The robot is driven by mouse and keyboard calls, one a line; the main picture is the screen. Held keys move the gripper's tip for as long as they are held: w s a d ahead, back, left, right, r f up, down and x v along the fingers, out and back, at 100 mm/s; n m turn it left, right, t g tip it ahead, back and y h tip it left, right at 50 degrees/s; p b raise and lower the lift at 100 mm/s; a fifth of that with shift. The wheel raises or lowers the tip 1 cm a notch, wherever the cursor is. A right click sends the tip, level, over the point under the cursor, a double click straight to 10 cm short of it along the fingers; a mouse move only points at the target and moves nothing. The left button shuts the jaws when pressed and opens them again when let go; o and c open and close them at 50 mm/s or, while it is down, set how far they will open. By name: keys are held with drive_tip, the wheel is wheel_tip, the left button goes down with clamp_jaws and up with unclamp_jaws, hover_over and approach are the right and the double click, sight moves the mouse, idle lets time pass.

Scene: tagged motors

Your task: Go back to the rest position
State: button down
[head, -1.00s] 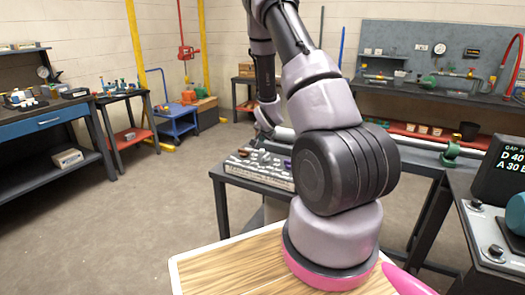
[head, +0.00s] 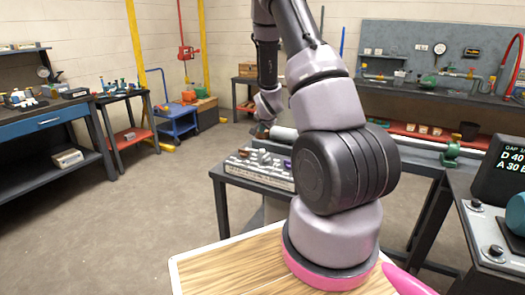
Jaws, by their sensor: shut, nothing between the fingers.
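My arm rises from its pink-ringed base at the lower right of the head view and bends over at the top of the picture. Its forearm hangs down to the wrist. My gripper (head: 259,130) shows small and dark below the wrist, above the back of the near bench (head: 232,180). It is shut and holds nothing that I can see. The fingertips are too small to make out clearly.
The near bench carries a grey tray (head: 247,173) of small parts. A dark display (head: 500,170) stands at the right. A blue workbench (head: 45,122) and a blue cart (head: 178,122) stand left. The floor (head: 130,220) between is clear.

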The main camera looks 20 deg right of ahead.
drive_tip(key=s+a+r+n+y, duration=0.1)
drive_tip(key=s+a+r, duration=0.25)
drive_tip(key=r, duration=0.35)
drive_tip(key=s+a+r+n, duration=0.15)
drive_tip(key=s+r, duration=0.25)
drive_tip(key=r, duration=0.4)
drive_tip(key=s+a+r+y, duration=0.1)
drive_tip(key=s+a+r, duration=0.25)
drive_tip(key=r, duration=0.35)
drive_tip(key=s+a+r+n+y, duration=0.1)
drive_tip(key=s+a+r+n, duration=0.1)
drive_tip(key=s, duration=0.6)
drive_tip(key=s+a+r+n+g, duration=0.1)
drive_tip(key=s+a+r, duration=0.3)
drive_tip(key=s, duration=0.4)
drive_tip(key=s+a+r+n+y, duration=0.1)
drive_tip(key=s+a+r+n, duration=0.1)
drive_tip(key=s, duration=0.6)
wheel_tip(320, 180, up, 2)
drive_tip(key=shift+s+a+r+n+g+y, duration=0.1)
drive_tip(key=shift+s+a+n+g+y, duration=0.25)
drive_tip(key=shift+a, duration=0.3)
idle(2.6)
